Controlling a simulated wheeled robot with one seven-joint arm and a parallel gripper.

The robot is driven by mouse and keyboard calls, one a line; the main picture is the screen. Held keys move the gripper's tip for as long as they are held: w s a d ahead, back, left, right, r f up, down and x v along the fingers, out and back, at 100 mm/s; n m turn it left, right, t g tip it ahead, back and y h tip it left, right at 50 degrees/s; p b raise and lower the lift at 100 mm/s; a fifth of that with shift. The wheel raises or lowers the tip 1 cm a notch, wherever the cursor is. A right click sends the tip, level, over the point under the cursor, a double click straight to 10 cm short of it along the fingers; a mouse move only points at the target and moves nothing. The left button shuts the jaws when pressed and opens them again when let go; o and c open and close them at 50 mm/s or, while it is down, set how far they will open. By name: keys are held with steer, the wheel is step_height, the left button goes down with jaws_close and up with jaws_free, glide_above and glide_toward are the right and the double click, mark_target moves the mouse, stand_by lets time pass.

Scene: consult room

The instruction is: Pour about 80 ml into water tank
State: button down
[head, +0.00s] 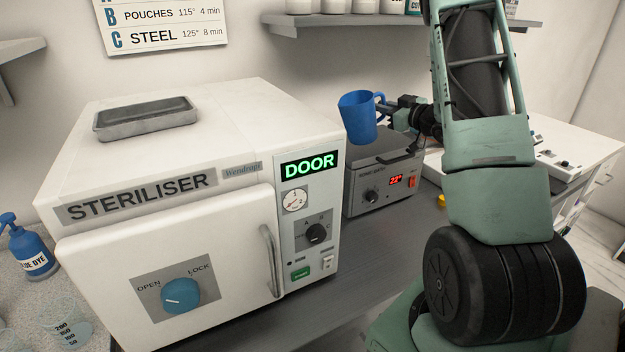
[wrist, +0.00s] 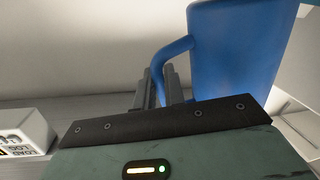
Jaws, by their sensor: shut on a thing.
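My gripper is shut on the jug's handle, which also shows in the wrist view with the jug (wrist: 235,55) and my gripper's fingers (wrist: 163,88). The jug's contents are hidden. A grey metal rectangular basin (head: 145,130) is on top of the steriliser; I cannot tell whether it is the water tank.
The grey box (head: 362,180) stands on the counter right of the steriliser. A wall shelf (head: 375,20) with jars is above the jug. A blue dye bottle (head: 32,250) and a glass beaker (head: 68,325) stand at the left. The steriliser's front door is closed.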

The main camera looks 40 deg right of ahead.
steer(key=shift+s+d+r+m+t+p, duration=0.15)
steer(key=shift+d+r+m+p, duration=0.2)
steer(key=shift+m, duration=0.4)
steer(key=shift+s+d+r+m+t+p, duration=0.1)
steer(key=shift+d+r+m+t, duration=0.1)
steer(key=shift+d+m, duration=0.4)
steer(key=shift+a, duration=0.2)
